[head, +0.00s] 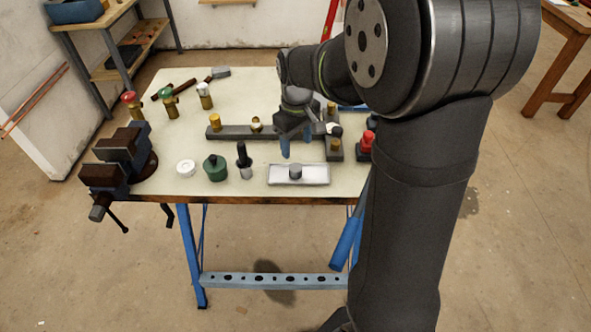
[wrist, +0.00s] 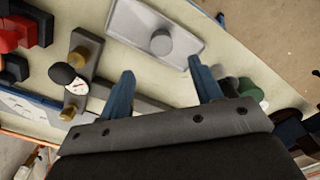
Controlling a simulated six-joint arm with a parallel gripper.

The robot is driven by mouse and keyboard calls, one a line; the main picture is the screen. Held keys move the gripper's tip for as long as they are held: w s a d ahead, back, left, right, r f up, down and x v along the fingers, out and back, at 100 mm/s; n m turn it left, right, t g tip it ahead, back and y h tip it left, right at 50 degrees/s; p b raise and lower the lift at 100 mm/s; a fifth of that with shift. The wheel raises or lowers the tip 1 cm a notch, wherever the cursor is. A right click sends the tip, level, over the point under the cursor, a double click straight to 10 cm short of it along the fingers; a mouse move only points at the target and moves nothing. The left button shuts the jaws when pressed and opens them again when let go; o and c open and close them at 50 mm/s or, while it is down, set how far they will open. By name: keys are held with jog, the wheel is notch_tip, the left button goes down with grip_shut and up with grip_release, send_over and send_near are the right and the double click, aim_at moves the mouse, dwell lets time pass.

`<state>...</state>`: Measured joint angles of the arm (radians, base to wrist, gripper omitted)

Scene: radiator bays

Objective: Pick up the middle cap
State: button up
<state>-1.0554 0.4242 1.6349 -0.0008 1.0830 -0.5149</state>
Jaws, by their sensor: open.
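My gripper (head: 295,142) is open and empty, pointing down over the table near the dark bar (head: 238,131). In the wrist view my gripper (wrist: 163,85) has its blue fingers apart with bare tabletop between them. Just in front stands a pale plate (head: 317,178) with a grey round knob (head: 295,170); the knob also shows in the wrist view (wrist: 161,41). To its left stand a black upright piece (head: 242,156), a green round cap (head: 215,168) and a white round disc (head: 186,167). I cannot tell which piece is the middle cap.
Brass fittings stand on the dark bar, one at its left end (head: 215,122). Red (head: 130,100), green (head: 168,97) and white (head: 204,90) topped valves stand at the back left. A vise (head: 118,158) is on the left edge. A red-topped piece (head: 367,142) is at right.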

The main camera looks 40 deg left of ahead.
aim_at(295, 167)
notch_tip(295, 167, down, 9)
jog(key=shift+s+a+r, duration=0.1)
jog(key=shift+a, duration=0.05)
jog(key=c, duration=1.1)
